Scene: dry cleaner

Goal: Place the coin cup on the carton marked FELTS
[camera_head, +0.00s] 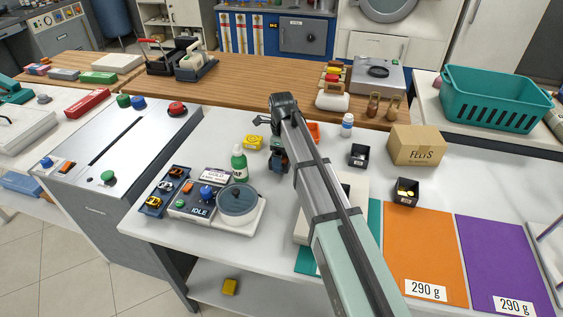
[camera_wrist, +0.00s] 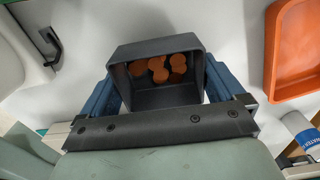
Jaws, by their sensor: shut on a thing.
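My gripper (camera_head: 279,160) is shut on a dark square cup (camera_wrist: 165,97), with one blue finger on each side of it in the wrist view. Several copper-coloured coins lie in the cup. In the head view my arm hides most of this cup. The brown carton marked FELTS (camera_head: 416,147) stands closed on the white counter, well to the right of my gripper. Its top looks bare. Two other dark cups stand near the carton: one with gold coins (camera_head: 405,193) in front of it, and one with greyish contents (camera_head: 358,155) to its left.
An orange tray (camera_head: 313,132) lies behind my gripper, and it also shows in the wrist view (camera_wrist: 297,50). A white bottle with a blue label (camera_head: 347,125) stands between arm and carton. A green bottle (camera_head: 239,163) stands left. A teal basket (camera_head: 495,98) is behind the carton.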

